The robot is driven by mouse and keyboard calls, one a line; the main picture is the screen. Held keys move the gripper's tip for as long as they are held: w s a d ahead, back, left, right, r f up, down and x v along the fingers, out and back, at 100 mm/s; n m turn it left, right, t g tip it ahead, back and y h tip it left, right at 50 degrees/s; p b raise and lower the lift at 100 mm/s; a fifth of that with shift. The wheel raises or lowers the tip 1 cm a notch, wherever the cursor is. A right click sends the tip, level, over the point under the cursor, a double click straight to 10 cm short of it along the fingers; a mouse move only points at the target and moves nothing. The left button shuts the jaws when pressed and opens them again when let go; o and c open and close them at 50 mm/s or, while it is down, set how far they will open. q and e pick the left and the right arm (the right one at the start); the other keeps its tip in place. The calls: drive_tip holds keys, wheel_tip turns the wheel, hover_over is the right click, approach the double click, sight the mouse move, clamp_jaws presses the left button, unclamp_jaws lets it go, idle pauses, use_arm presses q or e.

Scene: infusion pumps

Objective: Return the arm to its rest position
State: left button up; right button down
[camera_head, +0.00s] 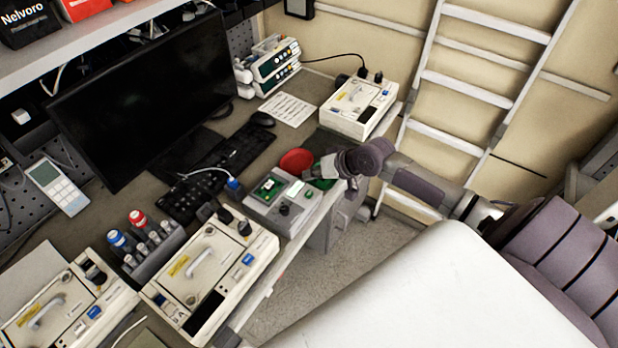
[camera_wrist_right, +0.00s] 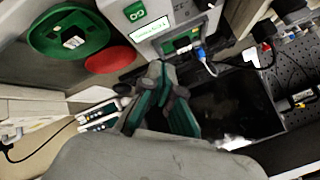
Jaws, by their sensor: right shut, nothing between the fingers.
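My right arm (camera_head: 415,180) reaches in from the right over the front edge of the desk. My right gripper (camera_head: 328,168) is above the green dish and beside the red dish, and it partly covers the green one. In the right wrist view, the fingers of the right gripper (camera_wrist_right: 160,72) are closed together with nothing between them. They are close to the front of the small grey device in that picture; I cannot tell whether they touch it. My left gripper does not show.
A small grey device (camera_head: 284,199), a red dish (camera_head: 296,160) and a green dish (camera_head: 322,182) are near the gripper. Pump units (camera_head: 213,270) stand along the desk, one at the far end (camera_head: 358,105). A monitor (camera_head: 150,100) stands behind. A ladder (camera_head: 470,80) leans against the wall.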

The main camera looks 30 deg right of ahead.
drive_tip(key=shift+s, duration=0.1)
drive_tip(key=s+a+f+n+g+h, duration=0.25)
drive_tip(key=s+a+n+g, duration=0.2)
drive_tip(key=s+a, duration=1.15)
drive_tip(key=s+d+r+h, duration=0.2)
drive_tip(key=s+d+r, duration=0.15)
drive_tip(key=s, duration=0.65)
wheel_tip(320, 180, down, 35)
drive_tip(key=s+n+g+b, duration=0.1)
drive_tip(key=g+b, duration=0.1)
drive_tip(key=b, duration=0.6)
drive_tip(key=s+d+f+b, duration=0.1)
drive_tip(key=s+f+b, duration=0.2)
drive_tip(key=s+f, duration=0.5)
drive_tip(key=s+d+f+b, duration=0.2)
drive_tip(key=s+f, duration=0.6)
drive_tip(key=f, duration=0.5)
drive_tip(key=shift+s+f+g+b, duration=0.3)
drive_tip(key=shift+s+g+b, duration=0.05)
drive_tip(key=shift+b, duration=0.05)
drive_tip(key=shift+d, duration=0.1)
